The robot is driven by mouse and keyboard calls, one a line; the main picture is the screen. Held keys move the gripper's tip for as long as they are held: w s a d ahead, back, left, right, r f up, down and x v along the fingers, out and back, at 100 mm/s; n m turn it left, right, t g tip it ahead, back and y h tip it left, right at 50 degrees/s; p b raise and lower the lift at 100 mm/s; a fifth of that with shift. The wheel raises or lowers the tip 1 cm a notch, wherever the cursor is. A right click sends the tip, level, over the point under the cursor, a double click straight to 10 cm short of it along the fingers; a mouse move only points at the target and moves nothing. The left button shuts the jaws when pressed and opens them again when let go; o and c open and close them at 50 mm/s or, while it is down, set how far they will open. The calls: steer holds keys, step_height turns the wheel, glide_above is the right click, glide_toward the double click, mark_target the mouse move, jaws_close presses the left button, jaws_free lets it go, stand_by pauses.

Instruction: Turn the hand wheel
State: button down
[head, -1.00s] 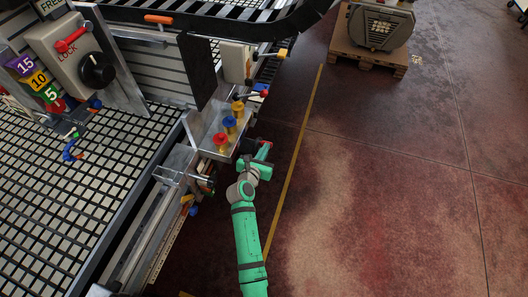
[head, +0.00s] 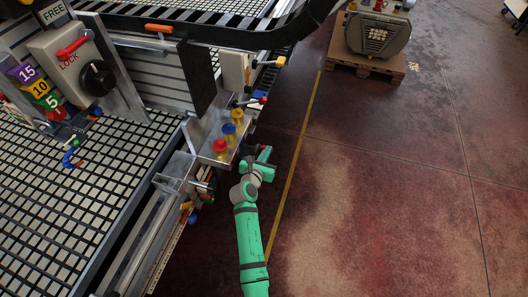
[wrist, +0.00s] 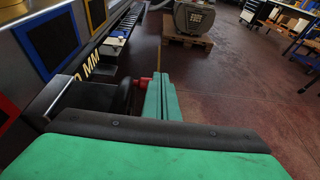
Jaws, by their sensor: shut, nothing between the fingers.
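The hand wheel appears in the wrist view as a dark round part (wrist: 122,96) on the side of the machine, with a red handle (wrist: 142,82) sticking out to the right. In the head view the wheel is mostly hidden beside the table corner. My gripper (wrist: 160,80) is shut and empty, its green fingers pressed together just right of the red handle. The fingers overlap the handle's end in the picture; I cannot tell whether they touch it. In the head view my gripper (head: 265,156) is beside the table's corner, below the colored knobs.
The grid table (head: 60,215) fills the left. Red, blue and yellow knobs (head: 229,128) stand on its corner bracket, close to my gripper. A grey machine on a pallet (head: 365,68) is at the back right. The floor (head: 400,190) to the right is clear.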

steer(key=s+a+r, duration=0.3)
steer(key=s+r, duration=0.6)
steer(key=shift+s+a+r, duration=0.15)
steer(key=shift+s+r, duration=0.1)
steer(key=shift+r, duration=0.1)
